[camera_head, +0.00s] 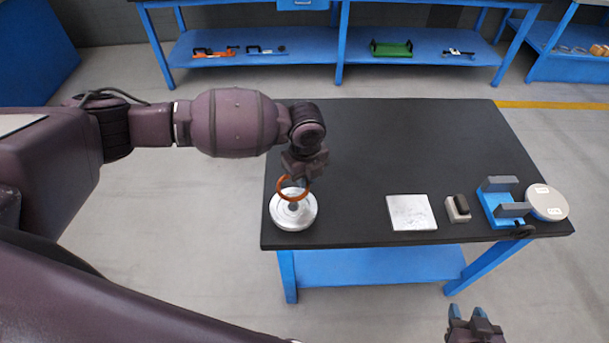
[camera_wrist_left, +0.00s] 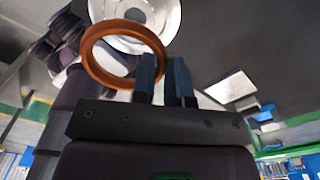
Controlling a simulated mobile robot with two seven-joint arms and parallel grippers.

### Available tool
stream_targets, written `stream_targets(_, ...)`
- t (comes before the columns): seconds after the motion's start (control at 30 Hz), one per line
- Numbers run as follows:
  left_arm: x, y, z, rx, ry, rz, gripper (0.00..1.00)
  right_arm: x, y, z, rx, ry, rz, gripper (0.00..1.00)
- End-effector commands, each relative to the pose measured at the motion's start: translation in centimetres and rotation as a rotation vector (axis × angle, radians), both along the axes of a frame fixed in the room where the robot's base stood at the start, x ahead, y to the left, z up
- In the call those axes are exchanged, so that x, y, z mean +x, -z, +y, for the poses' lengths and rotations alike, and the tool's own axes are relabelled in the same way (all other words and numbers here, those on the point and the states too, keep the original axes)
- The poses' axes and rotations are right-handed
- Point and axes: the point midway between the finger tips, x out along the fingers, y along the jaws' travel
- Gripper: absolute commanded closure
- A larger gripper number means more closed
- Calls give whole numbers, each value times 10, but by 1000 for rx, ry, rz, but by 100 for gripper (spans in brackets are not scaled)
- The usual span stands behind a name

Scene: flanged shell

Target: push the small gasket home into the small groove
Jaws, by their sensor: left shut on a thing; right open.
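The small gasket is an orange-brown ring (camera_head: 281,193). My left gripper (camera_head: 294,178) is shut on its edge and holds it over the far part of the flanged shell (camera_head: 293,217). In the left wrist view the gasket (camera_wrist_left: 88,62) hangs to the left of the blue fingertips (camera_wrist_left: 165,75), in front of the silver shell (camera_wrist_left: 165,12). The shell is a round stepped metal part on the table's near left corner. I cannot make out the small groove, and the gap between gasket and shell is unclear. My right gripper (camera_head: 475,314) is open and empty, off the table's near edge.
On the black table (camera_head: 400,140), a silver square plate (camera_head: 411,212), a small block with a dark top (camera_head: 457,209), a blue vise-like fixture (camera_head: 503,205) and a pale round disc (camera_head: 547,202) stand to the right. The table's middle and back are clear.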

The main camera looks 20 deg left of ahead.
Motion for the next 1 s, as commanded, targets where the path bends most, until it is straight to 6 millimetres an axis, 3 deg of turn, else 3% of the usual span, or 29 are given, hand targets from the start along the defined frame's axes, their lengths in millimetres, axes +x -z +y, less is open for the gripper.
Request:
stream_targets(0.4,0,-3,0,0,0,0,100,0,-10,-1,-2,-1,0,57)
stream_targets(1.0,0,46,0,1,-1,-1,100,1,14,0,-2,-1,-2,57)
